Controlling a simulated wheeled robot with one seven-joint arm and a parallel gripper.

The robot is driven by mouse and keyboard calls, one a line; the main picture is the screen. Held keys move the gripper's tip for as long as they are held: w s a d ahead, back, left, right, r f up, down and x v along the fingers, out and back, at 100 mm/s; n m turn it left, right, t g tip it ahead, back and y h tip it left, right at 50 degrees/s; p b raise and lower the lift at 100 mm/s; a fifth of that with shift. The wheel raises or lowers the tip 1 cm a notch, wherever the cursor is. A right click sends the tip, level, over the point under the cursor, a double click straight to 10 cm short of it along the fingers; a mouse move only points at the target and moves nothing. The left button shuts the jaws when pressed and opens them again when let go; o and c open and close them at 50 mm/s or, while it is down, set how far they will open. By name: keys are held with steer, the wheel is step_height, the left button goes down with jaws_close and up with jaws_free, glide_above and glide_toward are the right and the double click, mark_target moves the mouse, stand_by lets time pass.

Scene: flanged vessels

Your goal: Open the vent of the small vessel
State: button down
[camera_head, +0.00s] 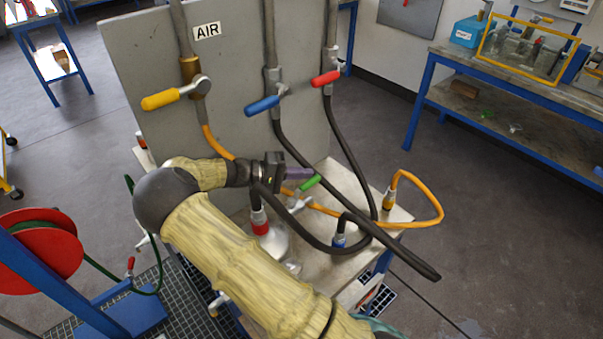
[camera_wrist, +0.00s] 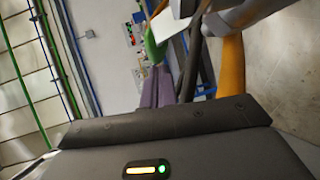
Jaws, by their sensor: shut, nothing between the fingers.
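A green lever (camera_head: 310,183) sits on a silver valve (camera_head: 297,204) above the white work surface, among the hoses. My gripper (camera_head: 311,174) is close to this lever, with its purple fingers shut and empty. In the wrist view the purple fingers (camera_wrist: 158,88) point at the green lever (camera_wrist: 154,46), which appears just beyond their tips. I cannot tell whether they touch. A silver vessel top (camera_head: 265,248) with a red-banded coupling (camera_head: 260,227) shows behind my arm, which hides much of it. I cannot tell which vessel is the small one.
An upright grey panel (camera_head: 150,60) labelled AIR carries yellow (camera_head: 160,100), blue (camera_head: 262,105) and red (camera_head: 326,78) levers. Black hoses (camera_head: 345,160) and an orange hose (camera_head: 436,205) cross near my gripper. A blue-banded coupling (camera_head: 339,240) stands to the right.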

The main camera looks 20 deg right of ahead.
step_height(320, 180, up, 10)
steer(key=b, duration=0.1)
stand_by(0.5)
